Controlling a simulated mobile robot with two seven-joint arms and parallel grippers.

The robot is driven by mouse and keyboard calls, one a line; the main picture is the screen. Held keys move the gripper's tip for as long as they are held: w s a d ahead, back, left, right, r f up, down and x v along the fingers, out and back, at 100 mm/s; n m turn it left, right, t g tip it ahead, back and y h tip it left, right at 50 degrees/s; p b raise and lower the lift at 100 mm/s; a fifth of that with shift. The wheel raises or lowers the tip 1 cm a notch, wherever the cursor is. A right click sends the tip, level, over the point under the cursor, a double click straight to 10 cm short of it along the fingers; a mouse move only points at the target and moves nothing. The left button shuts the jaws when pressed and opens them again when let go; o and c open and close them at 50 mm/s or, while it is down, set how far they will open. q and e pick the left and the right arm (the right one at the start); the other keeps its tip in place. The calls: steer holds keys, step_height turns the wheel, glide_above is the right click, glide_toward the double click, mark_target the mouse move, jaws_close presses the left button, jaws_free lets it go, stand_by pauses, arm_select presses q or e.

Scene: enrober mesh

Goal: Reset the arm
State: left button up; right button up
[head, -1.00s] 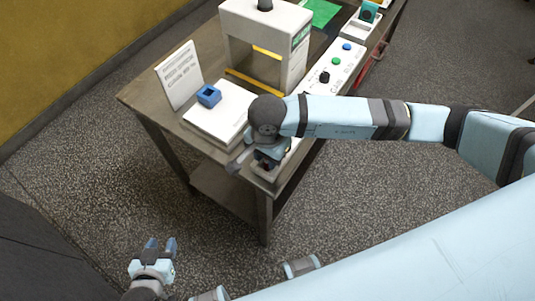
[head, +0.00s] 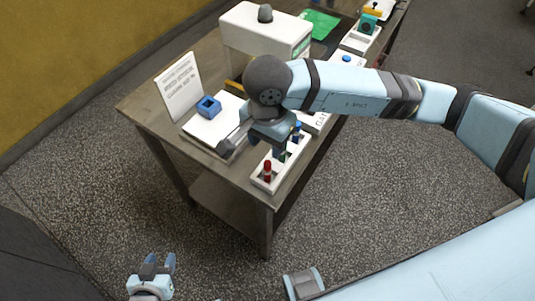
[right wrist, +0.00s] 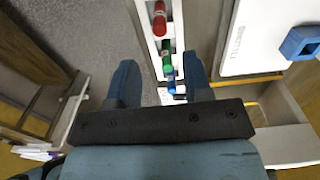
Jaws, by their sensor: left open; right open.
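My right gripper (head: 277,143) is open over the front end of the table (head: 150,118), above a narrow white tray. The tray (head: 262,183) holds a red peg (head: 267,170), a green peg and a blue peg (head: 296,130). In the right wrist view, the red peg (right wrist: 159,20), green peg (right wrist: 167,60) and blue peg (right wrist: 170,82) show between my open fingers (right wrist: 160,78), with nothing gripped. In the head view my right arm partly hides the tray. My left gripper (head: 153,266) is open and empty at the lower left, away from the table.
A white arch-shaped machine (head: 262,32) stands behind my right gripper. A blue square block (head: 208,106) sits on a white plate (head: 197,130), beside an upright sign (head: 179,85). A green sheet (head: 320,24) lies further back. The floor left of the table is clear.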

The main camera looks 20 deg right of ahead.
steer(key=shift+r, duration=0.75)
